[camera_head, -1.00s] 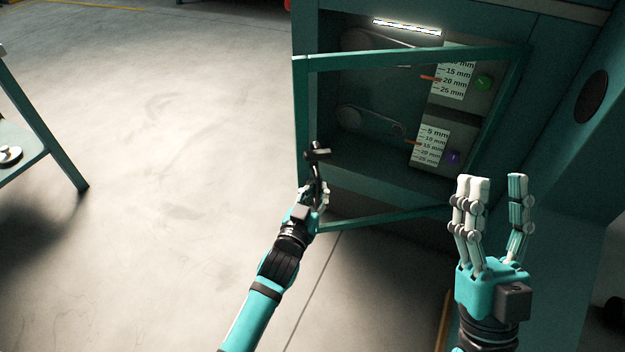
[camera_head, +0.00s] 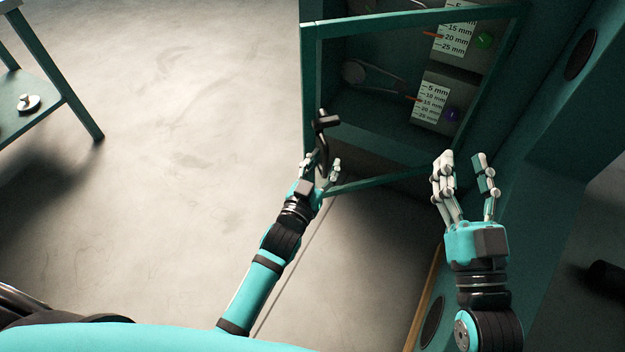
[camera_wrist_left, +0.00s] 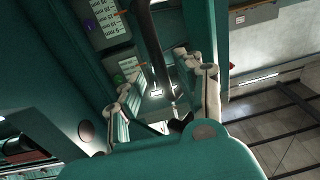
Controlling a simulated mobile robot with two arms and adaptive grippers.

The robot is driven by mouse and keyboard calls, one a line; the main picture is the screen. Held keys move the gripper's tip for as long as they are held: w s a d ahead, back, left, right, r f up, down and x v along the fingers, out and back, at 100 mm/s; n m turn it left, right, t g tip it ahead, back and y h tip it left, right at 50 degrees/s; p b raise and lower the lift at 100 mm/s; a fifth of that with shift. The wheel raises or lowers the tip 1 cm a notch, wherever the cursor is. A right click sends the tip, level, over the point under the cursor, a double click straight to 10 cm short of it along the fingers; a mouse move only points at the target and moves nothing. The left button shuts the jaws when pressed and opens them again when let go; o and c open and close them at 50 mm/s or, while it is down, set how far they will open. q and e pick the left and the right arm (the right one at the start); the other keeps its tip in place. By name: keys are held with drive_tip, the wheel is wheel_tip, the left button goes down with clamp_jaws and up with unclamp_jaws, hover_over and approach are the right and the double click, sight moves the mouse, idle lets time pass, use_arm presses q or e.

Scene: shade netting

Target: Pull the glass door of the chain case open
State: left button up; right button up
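The glass door (camera_head: 420,20) of the chain case has a teal frame and clear glass. It stands ajar, its frame in front of the case interior. Its black handle (camera_head: 325,122) is on the left stile. My left gripper (camera_head: 321,166) is at the lower part of the handle with fingers spread to either side. In the left wrist view the dark handle bar (camera_wrist_left: 148,38) passes between the open fingers (camera_wrist_left: 165,90), with gaps visible. My right gripper (camera_head: 464,165) is open and empty, in front of the lower right of the door.
Inside the case are printed millimetre scales (camera_head: 432,102), a green knob (camera_head: 484,40) and a purple knob (camera_head: 452,115). A teal table (camera_head: 45,85) stands at the left. The floor (camera_head: 190,150) between table and case is clear.

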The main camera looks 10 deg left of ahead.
use_arm(q)
drive_tip(key=s+a, duration=0.2)
drive_tip(key=s, duration=0.8)
drive_tip(key=shift+s, duration=0.15)
drive_tip(key=shift+c, duration=0.2)
